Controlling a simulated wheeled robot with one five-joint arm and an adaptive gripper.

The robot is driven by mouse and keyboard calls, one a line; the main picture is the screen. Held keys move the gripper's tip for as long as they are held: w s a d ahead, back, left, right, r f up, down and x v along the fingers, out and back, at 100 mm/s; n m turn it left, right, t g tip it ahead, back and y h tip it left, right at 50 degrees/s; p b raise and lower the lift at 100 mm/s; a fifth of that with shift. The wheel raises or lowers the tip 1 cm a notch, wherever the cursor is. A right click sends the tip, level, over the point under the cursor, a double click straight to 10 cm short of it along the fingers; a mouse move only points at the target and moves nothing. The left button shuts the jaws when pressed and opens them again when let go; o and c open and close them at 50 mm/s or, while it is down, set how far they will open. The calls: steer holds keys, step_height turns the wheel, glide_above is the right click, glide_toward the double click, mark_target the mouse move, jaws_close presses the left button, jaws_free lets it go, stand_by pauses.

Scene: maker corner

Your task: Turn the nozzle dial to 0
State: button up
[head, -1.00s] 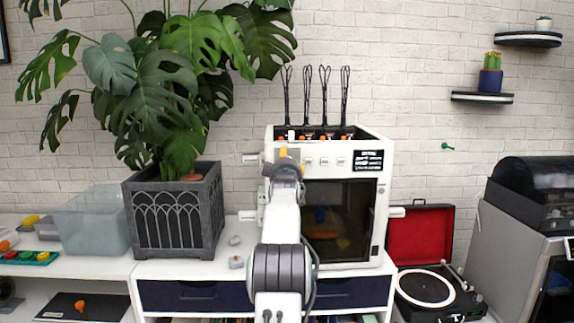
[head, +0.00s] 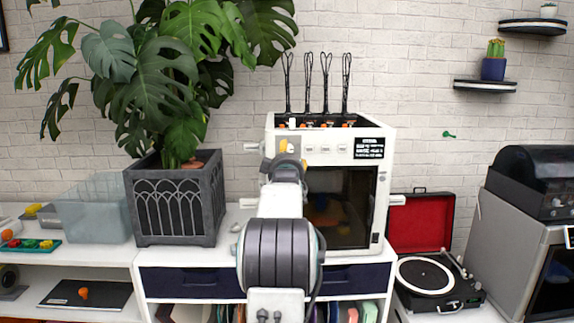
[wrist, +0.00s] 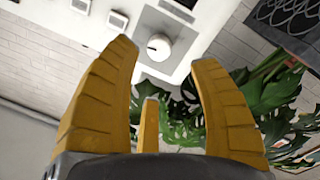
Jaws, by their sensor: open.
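A white 3D printer (head: 372,215) stands on the cabinet in the head view. A round white dial (wrist: 157,46) with a short dark mark shows on its front panel in the wrist view. The mark lies toward the left side of the dial in that picture. My gripper (wrist: 165,62) has its yellow fingers spread, with the dial beyond and between the tips. The fingers look empty and apart from the dial.
Square buttons (wrist: 116,20) sit beside the dial. A plant in a dark grey planter (head: 180,205) stands left of the printer, with leaves behind the fingers in the wrist view. A turntable with a red lid (head: 420,240) is at the right. Dark drawers (head: 190,283) lie below.

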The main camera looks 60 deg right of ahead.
steer(key=shift+v, duration=2.45)
